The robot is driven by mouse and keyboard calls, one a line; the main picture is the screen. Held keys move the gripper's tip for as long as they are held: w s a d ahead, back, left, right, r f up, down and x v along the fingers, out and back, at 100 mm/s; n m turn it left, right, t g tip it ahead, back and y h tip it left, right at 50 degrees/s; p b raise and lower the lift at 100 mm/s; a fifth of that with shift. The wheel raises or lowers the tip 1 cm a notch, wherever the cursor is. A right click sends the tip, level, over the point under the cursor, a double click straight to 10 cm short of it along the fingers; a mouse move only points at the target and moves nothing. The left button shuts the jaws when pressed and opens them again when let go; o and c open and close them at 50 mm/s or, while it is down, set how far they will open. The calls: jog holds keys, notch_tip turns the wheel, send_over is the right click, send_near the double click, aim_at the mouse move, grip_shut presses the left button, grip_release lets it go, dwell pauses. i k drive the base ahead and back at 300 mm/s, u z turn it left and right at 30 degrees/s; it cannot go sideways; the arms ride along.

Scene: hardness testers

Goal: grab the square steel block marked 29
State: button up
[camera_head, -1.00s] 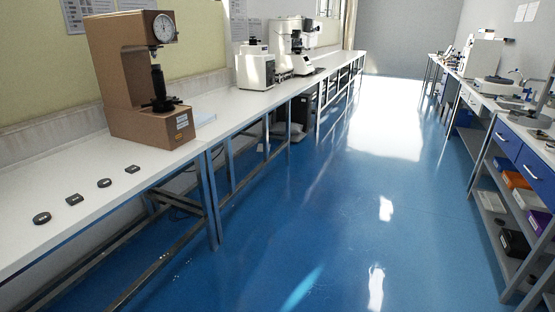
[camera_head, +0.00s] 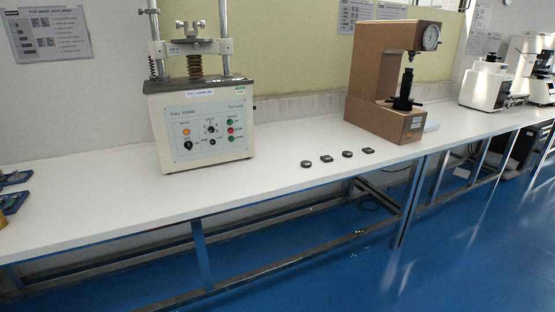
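Several small dark steel blocks lie in a row on the white bench, in front of the brown hardness tester. From left to right they are a round block (camera_head: 307,164), a squarish block (camera_head: 326,159), a round block (camera_head: 347,154) and a squarish block (camera_head: 368,150). Their markings are too small to read, so I cannot tell which square one bears 29. My gripper is not in view.
The blocks lie near the front edge of the white bench (camera_head: 110,205). The brown hardness tester (camera_head: 375,75) stands behind them to the right. A pull stand (camera_head: 203,125) is on the left. Blue floor (camera_head: 330,265) in front is clear.

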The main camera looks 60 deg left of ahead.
aim_at(367, 150)
jog(key=u, duration=0.6)
jog(key=i, duration=1)
jog(key=u, duration=1.4)
jog(key=i, duration=2.05)
jog(key=u, duration=0.4)
